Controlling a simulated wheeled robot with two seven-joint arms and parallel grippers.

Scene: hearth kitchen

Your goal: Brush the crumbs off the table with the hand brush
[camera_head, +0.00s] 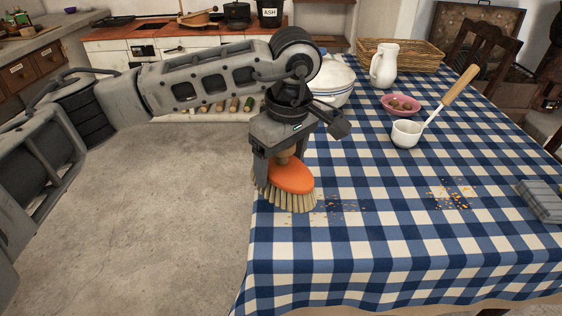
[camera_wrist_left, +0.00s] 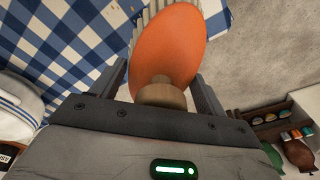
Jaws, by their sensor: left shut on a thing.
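An orange hand brush (camera_head: 291,177) with pale bristles is at the left edge of the checked table (camera_head: 350,255), bristles down. My left gripper (camera_head: 280,160) is shut on its wooden knob. In the left wrist view the orange brush (camera_wrist_left: 170,45) and its knob show between the fingers of the left gripper (camera_wrist_left: 163,90). Orange-brown crumbs (camera_head: 452,194) lie in a patch on the right part of the cloth. A thinner scatter of darker crumbs (camera_head: 345,207) lies just right of the brush. Whether the bristles touch the cloth is hard to tell. My right gripper is not seen.
A white ladle with a wooden handle (camera_head: 407,133), a pink bowl (camera_head: 401,104), a white jug (camera_head: 384,65), a lidded white pot (camera_head: 333,82) and a wicker basket (camera_head: 402,54) stand farther back. A folded grey cloth (camera_head: 541,200) lies at the right. The table's front is clear.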

